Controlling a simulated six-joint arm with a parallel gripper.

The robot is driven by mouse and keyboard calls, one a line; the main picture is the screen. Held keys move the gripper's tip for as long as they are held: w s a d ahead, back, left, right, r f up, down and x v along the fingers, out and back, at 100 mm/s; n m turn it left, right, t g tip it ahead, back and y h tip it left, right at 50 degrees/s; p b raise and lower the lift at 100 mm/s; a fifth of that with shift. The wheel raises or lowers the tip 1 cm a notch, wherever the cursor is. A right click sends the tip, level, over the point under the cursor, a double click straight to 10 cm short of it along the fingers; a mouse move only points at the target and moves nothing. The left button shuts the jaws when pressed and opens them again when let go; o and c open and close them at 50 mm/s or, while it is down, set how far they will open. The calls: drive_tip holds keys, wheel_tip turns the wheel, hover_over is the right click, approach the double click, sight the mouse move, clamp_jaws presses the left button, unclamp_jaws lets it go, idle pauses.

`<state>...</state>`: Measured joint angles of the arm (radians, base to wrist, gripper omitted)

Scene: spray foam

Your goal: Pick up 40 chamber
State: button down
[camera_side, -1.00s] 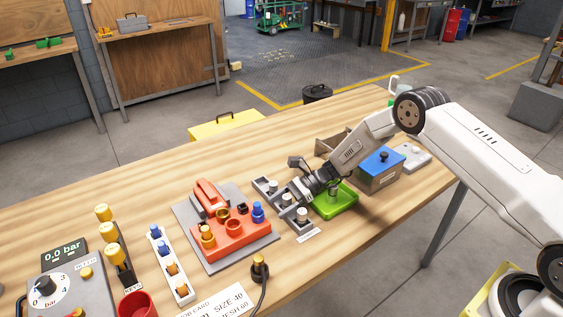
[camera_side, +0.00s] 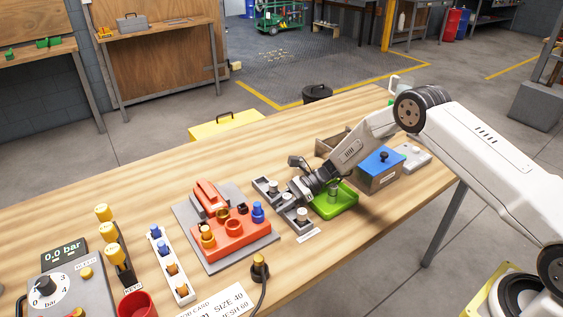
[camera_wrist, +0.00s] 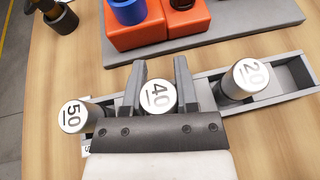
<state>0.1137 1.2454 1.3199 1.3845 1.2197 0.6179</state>
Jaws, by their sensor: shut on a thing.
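The 40 chamber (camera_wrist: 157,97) is a silver cylinder with "40" on its top, in the middle of the grey rack (camera_wrist: 205,82). In the wrist view my gripper (camera_wrist: 160,72) has its two fingers on either side of it, shut on it. The 50 chamber (camera_wrist: 74,116) sits to the left in the rack and the 20 chamber (camera_wrist: 247,77) to the right. In the side view my gripper (camera_side: 292,196) is low over the rack (camera_side: 262,188), and the 40 chamber is largely hidden there.
A green tray (camera_side: 345,206) with a small metal piece stands beside the rack. A blue-lidded box (camera_side: 378,163) is behind it. An orange fixture (camera_side: 240,240) on a grey plate lies left of the rack. A job card (camera_side: 218,304) reads size 40.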

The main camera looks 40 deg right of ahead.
drive_tip(key=shift+r, duration=0.5)
drive_tip(key=s+d+r, duration=0.2)
drive_tip(key=s+r, duration=0.9)
drive_tip(key=s, duration=0.3)
drive_tip(key=shift+r, duration=0.4)
drive_tip(key=shift+w, duration=0.1)
